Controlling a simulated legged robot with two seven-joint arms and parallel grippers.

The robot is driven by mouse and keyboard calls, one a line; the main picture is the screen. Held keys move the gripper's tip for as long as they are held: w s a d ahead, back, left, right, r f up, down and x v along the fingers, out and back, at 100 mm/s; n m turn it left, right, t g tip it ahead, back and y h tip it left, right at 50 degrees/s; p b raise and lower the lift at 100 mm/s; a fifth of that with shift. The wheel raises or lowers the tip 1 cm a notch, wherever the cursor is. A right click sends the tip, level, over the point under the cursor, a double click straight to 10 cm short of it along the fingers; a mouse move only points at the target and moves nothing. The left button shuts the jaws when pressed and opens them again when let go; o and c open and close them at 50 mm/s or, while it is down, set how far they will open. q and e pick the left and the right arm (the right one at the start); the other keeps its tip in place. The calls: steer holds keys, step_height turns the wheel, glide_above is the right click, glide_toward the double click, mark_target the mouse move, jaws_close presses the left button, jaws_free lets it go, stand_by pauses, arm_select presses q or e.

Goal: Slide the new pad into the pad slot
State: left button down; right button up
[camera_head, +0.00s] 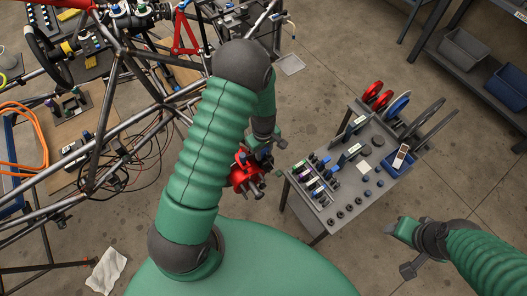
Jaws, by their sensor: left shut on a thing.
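A red caliper-like part (243,176) with grey pins shows just right of my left forearm, partly hidden by it. My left gripper (268,150) is directly above and against this part in the picture. It is shut on a small dark piece, apparently the new pad, of which only a bluish bit (265,158) shows. The pad slot is hidden by the gripper and arm, so I cannot tell whether the pad is in it. My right gripper (398,250) is at the lower right, open and empty, apart from the table.
A grey parts table (330,215) stands right of the caliper, with several small parts, discs and a blue bin (397,163). A tube chassis (110,90) with loose cables fills the left. A shelf (455,65) stands at upper right. Floor between table and shelf is clear.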

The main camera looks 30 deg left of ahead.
arm_select(q)
steer(key=shift+r+p, duration=0.3)
steer(key=shift+r, duration=0.35)
steer(key=c, duration=0.9)
jaws_free()
steer(key=shift+c, duration=0.2)
step_height(320, 180, up, 17)
steer(key=shift+f+b, duration=0.2)
steer(key=shift+b, duration=0.2)
